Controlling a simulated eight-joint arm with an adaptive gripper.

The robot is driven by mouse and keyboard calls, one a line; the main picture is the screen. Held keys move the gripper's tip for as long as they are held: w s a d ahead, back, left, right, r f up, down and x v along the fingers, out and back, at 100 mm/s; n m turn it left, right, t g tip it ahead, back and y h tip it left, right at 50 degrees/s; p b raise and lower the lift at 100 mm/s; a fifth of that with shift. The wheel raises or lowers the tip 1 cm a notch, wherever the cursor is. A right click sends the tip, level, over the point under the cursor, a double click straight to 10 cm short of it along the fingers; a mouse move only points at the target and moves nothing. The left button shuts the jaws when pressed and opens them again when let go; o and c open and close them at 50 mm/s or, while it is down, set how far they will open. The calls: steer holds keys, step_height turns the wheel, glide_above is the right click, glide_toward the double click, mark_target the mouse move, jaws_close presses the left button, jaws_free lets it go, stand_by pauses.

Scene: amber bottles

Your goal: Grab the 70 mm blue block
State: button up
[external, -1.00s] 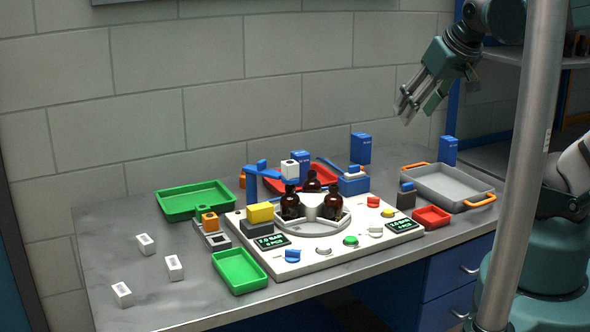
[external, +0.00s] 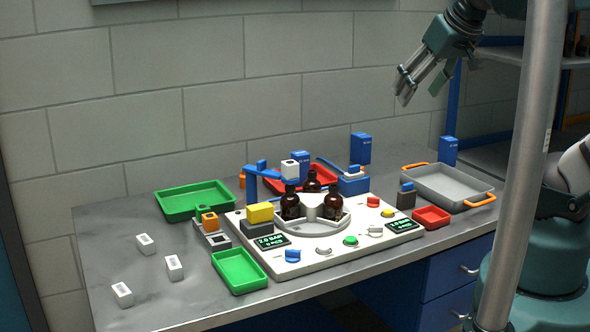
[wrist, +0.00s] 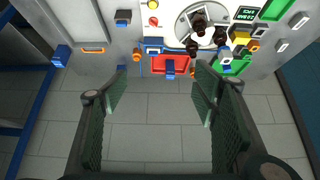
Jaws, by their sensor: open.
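The markings are too small to read, so I cannot tell which is 70 mm.
A white station (external: 330,245) with amber bottles (external: 290,205) and a blue stand fills the middle. A grey tray with orange handles (external: 450,186) is at right. Green trays (external: 195,199) and small white blocks (external: 146,244) are at left. A wall borders the back.

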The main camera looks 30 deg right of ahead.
steer(key=w+d+r+m+g+h, duration=0.1)
steer(key=w+d+r+m, duration=0.1)
steer(key=w+r, duration=0.4)
steer(key=w+d+r+m+g, duration=0.1)
steer(key=w+d+r+m, duration=0.15)
steer(key=w, duration=0.55)
steer(key=m+g+h, duration=0.3)
steer(key=m+g, duration=0.2)
steer(key=m, duration=0.8)
glide_above(361, 135)
step_height(361, 135, down, 8)
steer(key=f, duration=3.1)
steer(key=shift+w+a, duration=0.1)
steer(key=shift+w, duration=0.1)
steer(key=shift+f, duration=0.1)
steer(key=shift+x, duration=1.25)
